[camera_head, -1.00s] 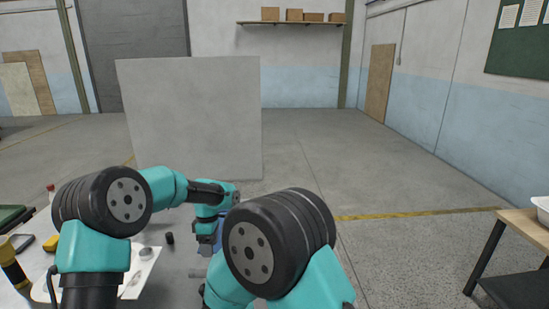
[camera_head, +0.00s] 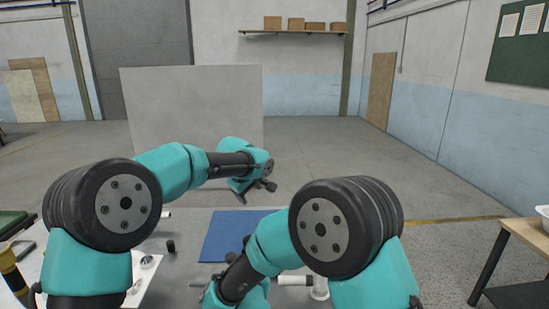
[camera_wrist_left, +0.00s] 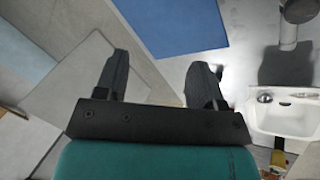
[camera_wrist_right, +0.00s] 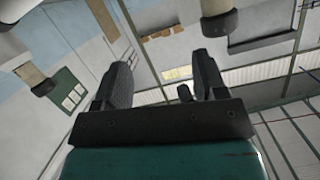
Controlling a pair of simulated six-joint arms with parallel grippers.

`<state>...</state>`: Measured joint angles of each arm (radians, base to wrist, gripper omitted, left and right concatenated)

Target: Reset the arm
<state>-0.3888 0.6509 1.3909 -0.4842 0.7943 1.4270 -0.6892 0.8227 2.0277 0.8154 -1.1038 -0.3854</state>
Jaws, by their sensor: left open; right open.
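My left gripper (camera_head: 256,190) is raised above the far part of the table in the head view, beyond the blue mat (camera_head: 220,235). In the left wrist view its two fingers (camera_wrist_left: 157,82) stand apart with nothing between them. My right arm bends down toward the bottom middle of the head view, and its gripper cannot be made out there. In the right wrist view the right fingers (camera_wrist_right: 160,82) are apart and empty, with the room's walls behind them.
A white tub-shaped shell (camera_wrist_left: 284,118) shows in the left wrist view. White cylindrical parts (camera_head: 296,280) lie near my right arm. A small dark cylinder (camera_head: 171,246) stands left of the mat. A wooden side table (camera_head: 520,228) stands at the right.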

